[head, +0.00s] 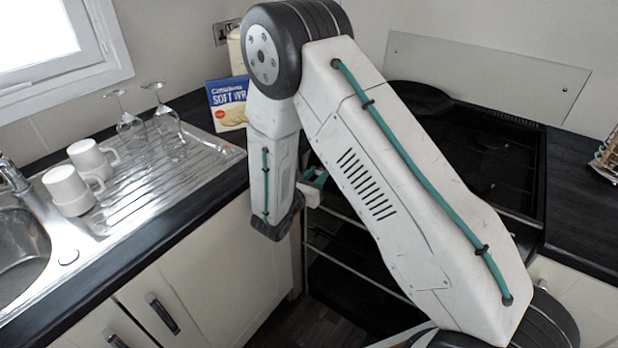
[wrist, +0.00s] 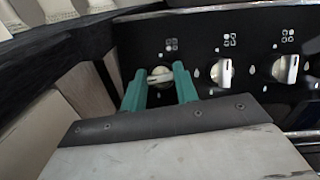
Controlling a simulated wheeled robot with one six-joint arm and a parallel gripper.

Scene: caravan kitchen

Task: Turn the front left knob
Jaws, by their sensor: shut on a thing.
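In the wrist view the stove's black control panel (wrist: 257,38) carries a row of light-coloured knobs. The leftmost knob in view, the front left knob (wrist: 160,75), sits between the teal fingers of my gripper (wrist: 160,80). My gripper is shut on this knob, and its grip bar lies roughly level, across the gap between the fingers. In the head view my arm hides the knobs, and only a bit of my teal gripper (head: 315,178) shows at the stove front.
Two more knobs, a middle one (wrist: 222,72) and a right one (wrist: 286,68), stand right of my gripper. The counter edge and cabinet are close on the left. The sink drainer (head: 215,155) holds mugs (head: 68,190) and upturned glasses (head: 165,122). A pan (head: 418,97) sits on the stove.

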